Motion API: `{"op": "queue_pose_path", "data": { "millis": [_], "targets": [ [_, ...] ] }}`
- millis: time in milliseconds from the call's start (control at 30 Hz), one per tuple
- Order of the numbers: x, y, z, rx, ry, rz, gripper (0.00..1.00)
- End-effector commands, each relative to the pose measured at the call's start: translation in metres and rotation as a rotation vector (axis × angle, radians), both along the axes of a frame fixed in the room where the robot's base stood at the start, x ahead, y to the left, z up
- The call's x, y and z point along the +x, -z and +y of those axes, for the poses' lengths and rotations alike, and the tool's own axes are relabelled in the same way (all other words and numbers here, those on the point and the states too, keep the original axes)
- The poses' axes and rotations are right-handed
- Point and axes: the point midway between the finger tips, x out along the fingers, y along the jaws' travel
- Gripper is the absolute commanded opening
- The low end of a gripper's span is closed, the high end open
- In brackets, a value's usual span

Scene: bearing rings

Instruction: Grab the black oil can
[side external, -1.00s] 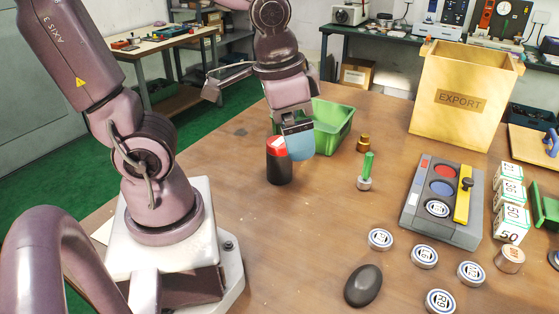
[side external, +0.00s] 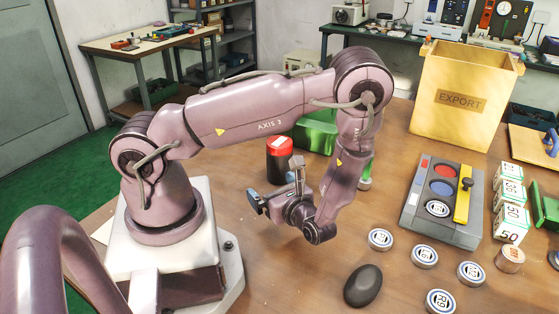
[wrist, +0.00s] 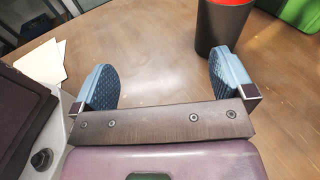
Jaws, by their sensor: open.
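The black oil can (side external: 279,169) with a red top stands upright on the wooden table, behind my gripper in the side view. In the wrist view the can (wrist: 220,28) is at the top right, beyond the right finger, and its top is cut off by the frame. My gripper (wrist: 164,88) is open, with two blue pads spread wide and only bare table between them. In the side view my gripper (side external: 257,203) is low over the table, in front of the can and a little left of it. The can is outside the jaws.
A green bin (side external: 318,135) stands just behind the can, partly hidden by my arm. A dark oval object (side external: 363,286) and several numbered rings (side external: 424,257) lie to the right. A grey tray (side external: 408,211) and the EXPORT box (side external: 462,128) stand farther right. White paper (wrist: 28,62) lies at left.

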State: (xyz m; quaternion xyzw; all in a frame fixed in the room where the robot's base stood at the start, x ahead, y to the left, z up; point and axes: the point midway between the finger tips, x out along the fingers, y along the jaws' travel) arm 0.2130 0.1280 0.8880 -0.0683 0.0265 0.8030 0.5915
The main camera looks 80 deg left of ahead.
Motion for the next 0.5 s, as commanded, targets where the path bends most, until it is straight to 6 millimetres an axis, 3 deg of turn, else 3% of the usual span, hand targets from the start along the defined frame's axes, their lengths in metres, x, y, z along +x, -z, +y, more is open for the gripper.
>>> {"op": "queue_pose_path", "data": {
  "millis": [133,300,500],
  "targets": [
    [0.018,0.02,0.015,0.085,0.202,0.095,1.0],
    [0.047,0.015,0.016,0.123,0.328,0.067,1.0],
    [0.049,0.013,0.042,0.139,0.337,0.058,1.0]
  ]
}}
